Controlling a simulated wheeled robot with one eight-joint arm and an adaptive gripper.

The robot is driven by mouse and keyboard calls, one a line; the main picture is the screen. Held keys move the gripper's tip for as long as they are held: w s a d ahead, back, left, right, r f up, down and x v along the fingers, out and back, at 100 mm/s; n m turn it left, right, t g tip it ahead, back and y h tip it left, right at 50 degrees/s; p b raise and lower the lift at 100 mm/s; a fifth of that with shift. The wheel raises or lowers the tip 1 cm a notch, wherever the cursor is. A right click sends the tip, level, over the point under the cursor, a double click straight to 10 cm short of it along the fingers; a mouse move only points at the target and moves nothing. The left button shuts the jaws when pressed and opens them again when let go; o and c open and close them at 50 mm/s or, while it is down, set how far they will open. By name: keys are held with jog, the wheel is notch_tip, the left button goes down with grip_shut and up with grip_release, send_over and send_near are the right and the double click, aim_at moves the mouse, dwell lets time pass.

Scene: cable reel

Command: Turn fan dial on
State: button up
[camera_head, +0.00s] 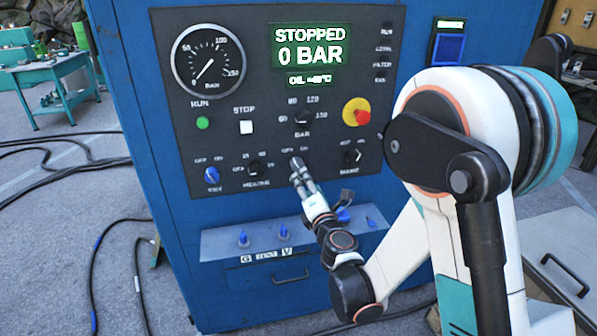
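The blue cabinet's dark control panel (262,110) faces me. A small dark dial (296,161) sits in its lower row, with what look like OFF and ON marks above it. The name below this dial is hidden behind my gripper, so I cannot read whether it is the fan dial. My gripper (298,172) reaches up to this dial from below, its fingertips at or against it. The fingers are close together. I cannot tell whether they are shut on the dial, and its pointer direction is hidden.
The row also holds a blue dial (211,175), a heating dial (254,168) and another dark dial (352,155). Above are a green run button (203,123), a white stop button (246,127) and a red-yellow emergency knob (357,112). The display (310,47) reads STOPPED, 0 BAR.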

aim_at(299, 168)
jog(key=b+x, duration=0.2)
jog(key=x, duration=0.8)
jog(key=shift+w+f, duration=0.1)
jog(key=shift+w, duration=0.1)
jog(key=c, duration=1.1)
